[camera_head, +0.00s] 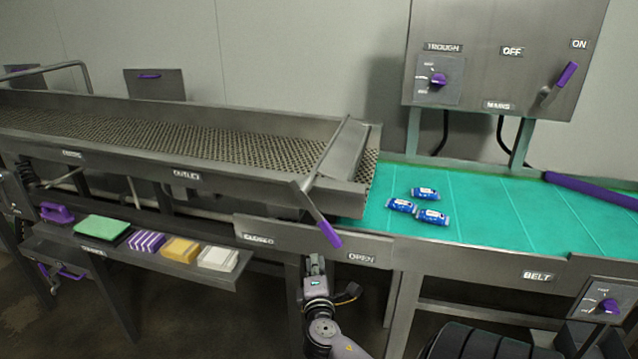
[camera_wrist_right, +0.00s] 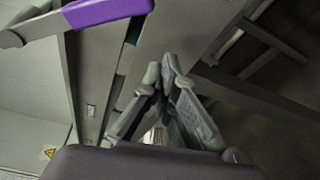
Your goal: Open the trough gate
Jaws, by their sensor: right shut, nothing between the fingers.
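The trough gate (camera_head: 345,150) is a grey metal plate set across the right end of the trough. Its lever (camera_head: 308,203) slants down over the front rail and ends in a purple grip (camera_head: 330,236). The grip hangs between the labels CLOSED (camera_head: 258,239) and OPEN (camera_head: 362,257), closer to OPEN. My right gripper (camera_head: 315,262) is shut and empty, just below the purple grip and apart from it. In the right wrist view the purple grip (camera_wrist_right: 108,9) lies at upper left, beyond the shut fingertips (camera_wrist_right: 166,68).
Several small blue packets (camera_head: 425,205) lie on the green belt (camera_head: 490,215) right of the trough (camera_head: 180,140). A shelf (camera_head: 215,280) with coloured blocks juts out left of my right gripper. A control panel (camera_head: 505,50) stands behind the belt.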

